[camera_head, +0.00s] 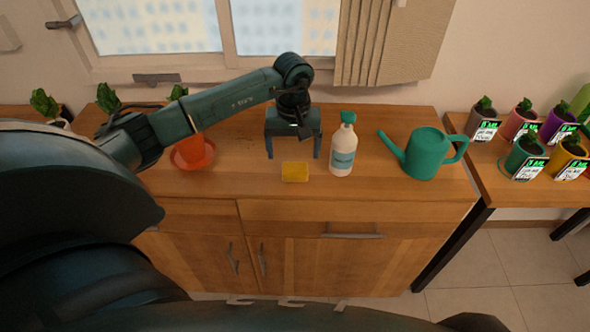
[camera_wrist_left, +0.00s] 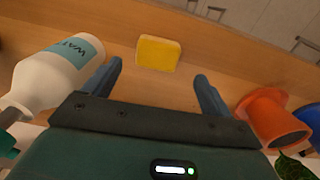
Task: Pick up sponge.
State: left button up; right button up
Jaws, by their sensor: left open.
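A yellow sponge (camera_head: 295,172) lies on the wooden cabinet top near its front edge. It also shows in the left wrist view (camera_wrist_left: 158,53), ahead of the fingers and between their lines. My left gripper (camera_head: 294,156) is open and empty, its fingers pointing down just behind and above the sponge. Its two blue fingers also show in the left wrist view (camera_wrist_left: 155,78), apart from the sponge. My right gripper is in neither view.
A white spray bottle (camera_head: 343,148) stands close to the right of the sponge. A green watering can (camera_head: 425,153) is farther right. An orange pot (camera_head: 194,151) stands to the left. Potted plants with labels (camera_head: 525,153) fill the right table. The cabinet's front edge is near the sponge.

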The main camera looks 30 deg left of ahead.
aim_at(295, 170)
pick_arm(q)
jog(key=f, duration=0.2)
jog(key=f+p, duration=0.1)
jog(key=d+f, duration=0.1)
jog(key=f, duration=0.1)
jog(key=shift+s+f, duration=0.3)
jog(key=shift+s, duration=0.05)
jog(key=shift+f, duration=0.25)
jog(key=shift+c, duration=0.4)
jog(key=c, duration=1)
